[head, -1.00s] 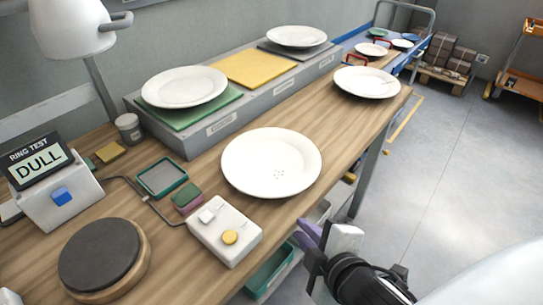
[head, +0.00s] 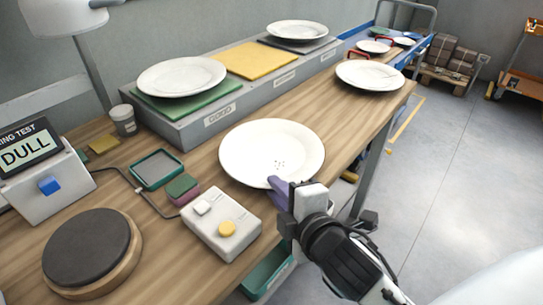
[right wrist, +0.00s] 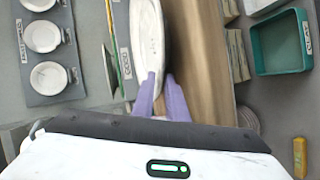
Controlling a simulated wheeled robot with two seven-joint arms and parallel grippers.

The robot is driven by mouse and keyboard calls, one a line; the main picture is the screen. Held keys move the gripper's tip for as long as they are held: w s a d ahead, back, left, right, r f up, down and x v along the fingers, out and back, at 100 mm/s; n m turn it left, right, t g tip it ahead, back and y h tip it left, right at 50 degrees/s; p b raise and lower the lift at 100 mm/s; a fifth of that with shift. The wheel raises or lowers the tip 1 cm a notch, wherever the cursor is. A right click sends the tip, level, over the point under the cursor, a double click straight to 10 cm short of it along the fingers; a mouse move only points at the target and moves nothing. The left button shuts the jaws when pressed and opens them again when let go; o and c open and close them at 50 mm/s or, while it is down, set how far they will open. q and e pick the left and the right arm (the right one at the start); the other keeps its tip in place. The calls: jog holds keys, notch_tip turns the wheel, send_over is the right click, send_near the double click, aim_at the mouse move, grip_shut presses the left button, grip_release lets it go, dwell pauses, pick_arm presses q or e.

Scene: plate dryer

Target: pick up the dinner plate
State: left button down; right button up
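A round white dinner plate (head: 262,148) with small dark specks at its centre lies on the wooden bench, near the front edge. It shows steeply foreshortened in the right wrist view (right wrist: 147,45). My right gripper (head: 277,188) is at the plate's near rim, its purple fingers partly hiding the edge. In the right wrist view the two fingers (right wrist: 162,78) stand apart with a gap between them, their tips near the plate's rim. Whether they touch it I cannot tell. My left gripper is not in view.
Other white plates rest on a green mat (head: 220,97), a dark mat (head: 328,47) and the bench's far right (head: 371,75). A control box (head: 222,224), a round dark-topped stand (head: 90,247) and a "DULL" display (head: 30,150) stand left.

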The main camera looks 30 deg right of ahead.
jog(key=shift+x, duration=1.35)
grip_shut()
jog(key=shift+d, duration=0.1)
jog(key=shift+r, duration=0.15)
